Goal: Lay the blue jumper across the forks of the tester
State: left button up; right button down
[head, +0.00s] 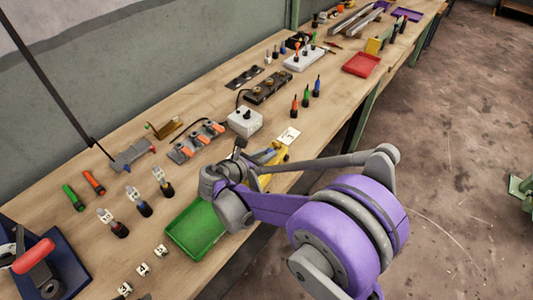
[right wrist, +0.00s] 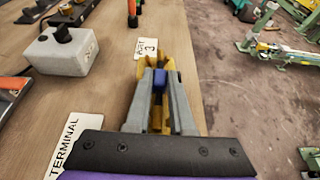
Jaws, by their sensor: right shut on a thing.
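My right gripper (head: 272,152) is over the front edge of the bench, at the end of my purple arm. In the right wrist view its two grey fingers (right wrist: 160,82) are shut on a small blue piece, the blue jumper (right wrist: 160,78); the fingers cover most of it. A yellow piece (right wrist: 151,62) shows behind and between the fingers; in the head view it is partly hidden by the gripper (head: 280,156). I cannot tell which item is the tester, and its forks are not clear. My left gripper is not in view.
A grey box with a black knob (head: 245,122) and a "3" card (head: 289,136) lie close by. A green tray (head: 196,229) sits nearer the front. Several upright tools and wired modules (head: 268,87) crowd the bench.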

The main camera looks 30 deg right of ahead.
jog(key=shift+f, duration=0.2)
jog(key=c, duration=0.8)
grip_release()
jog(key=shift+r, duration=0.1)
